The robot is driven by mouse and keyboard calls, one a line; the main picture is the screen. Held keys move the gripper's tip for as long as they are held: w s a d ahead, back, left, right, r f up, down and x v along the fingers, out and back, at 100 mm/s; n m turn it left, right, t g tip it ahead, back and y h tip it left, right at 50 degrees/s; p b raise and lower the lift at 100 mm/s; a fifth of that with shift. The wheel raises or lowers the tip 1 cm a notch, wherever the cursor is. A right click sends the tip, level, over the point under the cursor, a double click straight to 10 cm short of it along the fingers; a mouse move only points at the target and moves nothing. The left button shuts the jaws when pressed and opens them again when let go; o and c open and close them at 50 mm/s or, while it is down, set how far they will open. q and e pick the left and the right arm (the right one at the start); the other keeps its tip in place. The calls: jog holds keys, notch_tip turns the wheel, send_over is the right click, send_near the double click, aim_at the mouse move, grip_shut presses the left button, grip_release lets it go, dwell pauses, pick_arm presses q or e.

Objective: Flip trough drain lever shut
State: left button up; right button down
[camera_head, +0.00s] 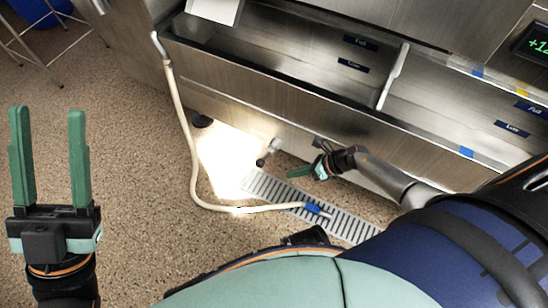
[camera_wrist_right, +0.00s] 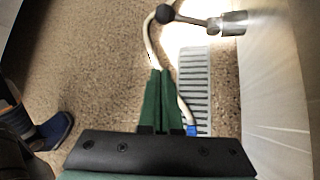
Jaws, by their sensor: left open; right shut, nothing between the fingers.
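The drain lever (camera_head: 267,153) sits low under the front of the steel trough (camera_head: 250,85). It has a black ball knob (camera_wrist_right: 165,14) on a thin grey rod, joined to a metal drain fitting (camera_wrist_right: 232,24). In the right wrist view the rod points left from the fitting, roughly in line with it. My right gripper (camera_head: 289,173) is shut and empty, close to the lever and to its right in the head view. Its green fingertips (camera_wrist_right: 160,72) are apart from the knob, which lies beyond them. My left gripper (camera_head: 47,110) is open and empty over the floor.
A floor grate (camera_head: 345,224) runs below the trough. A pale hose (camera_head: 188,130) hangs from the trough's left end and curves across the floor to a blue end (camera_head: 316,209) on the grate. Speckled floor at the left is mostly clear.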

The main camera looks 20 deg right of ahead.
aim_at(266, 157)
jog(key=b+x, duration=0.5)
jog(key=x, duration=0.5)
pick_arm(q)
jog(key=f, duration=0.5)
jog(key=shift+w+d+p, duration=0.15)
jog(key=shift+d+p, duration=0.15)
pick_arm(e)
jog(key=w+r, duration=0.2)
jog(key=r, duration=0.1)
jog(key=shift+w+r, duration=0.1)
jog(key=shift+r, duration=0.2)
